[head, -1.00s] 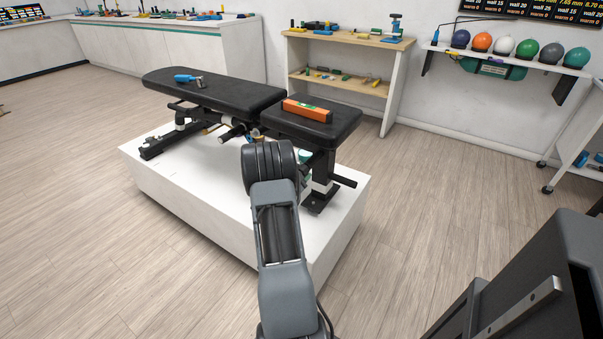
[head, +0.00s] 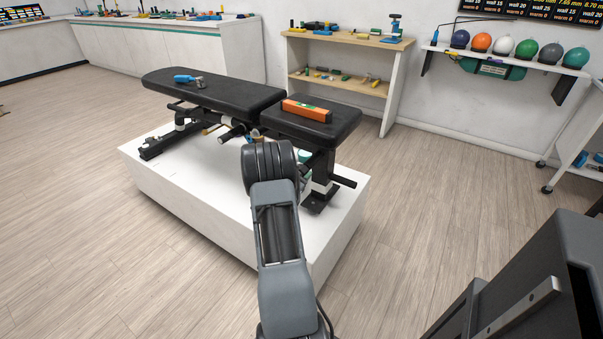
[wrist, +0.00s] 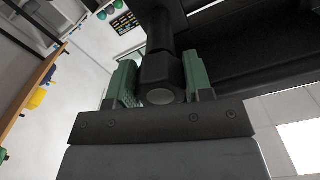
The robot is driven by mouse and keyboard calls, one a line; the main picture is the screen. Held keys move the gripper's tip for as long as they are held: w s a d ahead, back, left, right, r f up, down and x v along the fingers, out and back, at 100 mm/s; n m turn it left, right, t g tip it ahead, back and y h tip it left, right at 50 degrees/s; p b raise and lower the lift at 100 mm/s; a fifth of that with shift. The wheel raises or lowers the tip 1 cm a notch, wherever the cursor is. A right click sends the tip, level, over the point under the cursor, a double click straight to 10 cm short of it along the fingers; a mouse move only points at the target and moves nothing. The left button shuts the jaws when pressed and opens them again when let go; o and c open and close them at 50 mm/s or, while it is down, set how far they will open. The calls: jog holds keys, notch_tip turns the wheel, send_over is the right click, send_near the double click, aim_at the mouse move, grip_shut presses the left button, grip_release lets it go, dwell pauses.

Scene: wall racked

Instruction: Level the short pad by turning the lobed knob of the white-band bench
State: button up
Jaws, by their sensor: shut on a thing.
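The black bench with white bands on its legs stands on a white plinth (head: 175,190). Its short pad (head: 340,125) is at the right, with an orange spirit level (head: 307,110) lying on it. Its long pad (head: 225,95) is at the left. In the wrist view, my gripper (wrist: 160,82) has its green fingers on either side of a dark knob (wrist: 160,68) on a black shaft and is shut on it. The lobes are hard to make out. In the head view, my arm hides the gripper and the knob. The level's bubble is too small to read.
A blue-handled tool (head: 188,78) lies on the long pad. A wooden shelf rack (head: 345,42) with small tools stands behind the bench. A wall shelf (head: 500,58) holds several coloured balls. The floor around the plinth is clear.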

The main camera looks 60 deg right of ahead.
jog(key=o, duration=0.9)
jog(key=a+p, duration=0.1)
jog(key=a, duration=1.2)
jog(key=shift+a, duration=0.4)
